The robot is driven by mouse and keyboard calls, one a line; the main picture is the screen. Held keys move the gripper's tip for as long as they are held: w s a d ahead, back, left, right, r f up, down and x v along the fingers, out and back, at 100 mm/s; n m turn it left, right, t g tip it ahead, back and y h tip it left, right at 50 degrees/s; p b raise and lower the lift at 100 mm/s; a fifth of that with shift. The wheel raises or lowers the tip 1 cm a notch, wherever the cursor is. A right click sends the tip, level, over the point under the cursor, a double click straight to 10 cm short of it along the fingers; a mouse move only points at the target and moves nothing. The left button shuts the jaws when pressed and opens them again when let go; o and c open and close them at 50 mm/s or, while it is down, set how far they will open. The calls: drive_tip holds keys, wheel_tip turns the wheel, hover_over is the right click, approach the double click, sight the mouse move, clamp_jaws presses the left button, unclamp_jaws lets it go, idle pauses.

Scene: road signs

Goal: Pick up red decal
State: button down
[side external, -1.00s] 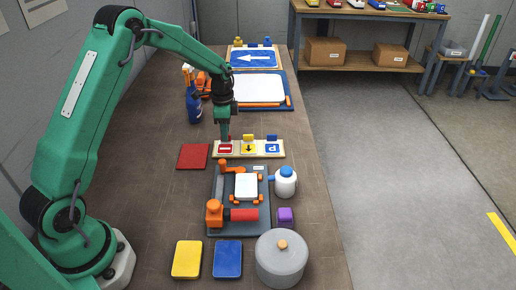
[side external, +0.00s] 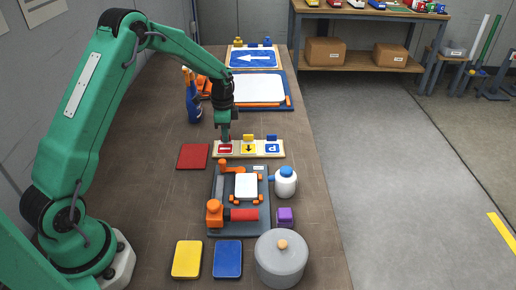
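The red decal (side external: 225,149) with a white bar lies at the left end of a pale strip (side external: 280,156). A yellow decal with a black arrow (side external: 248,149) and a blue P decal (side external: 272,149) sit beside it. The yellow and blue ones each have a raised tab at the back edge. My gripper (side external: 224,139) points down at the back edge of the red decal, where it hides any tab. The fingers are too small and dark to tell whether they are apart or closed.
A red square plate (side external: 193,157) lies left of the strip. A grey fixture (side external: 260,200) with orange clamps is in front, with a white bottle (side external: 285,181) to its right. Behind are a blue spray bottle (side external: 193,105) and a framed white panel (side external: 258,90).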

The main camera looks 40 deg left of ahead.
drive_tip(key=shift+r, duration=0.15)
drive_tip(key=shift+r, duration=0.55)
drive_tip(key=r, duration=0.3)
drive_tip(key=shift+s+d+r, duration=0.1)
drive_tip(key=shift+d, duration=0.3)
drive_tip(key=s+d+r, duration=0.3)
drive_tip(key=d+r, duration=0.3)
drive_tip(key=d, duration=0.4)
drive_tip(key=shift+d+r, duration=0.2)
drive_tip(key=shift+s+r, duration=0.1)
drive_tip(key=shift+r, duration=0.65)
drive_tip(key=shift+r, duration=0.7)
drive_tip(key=shift+r, duration=0.3)
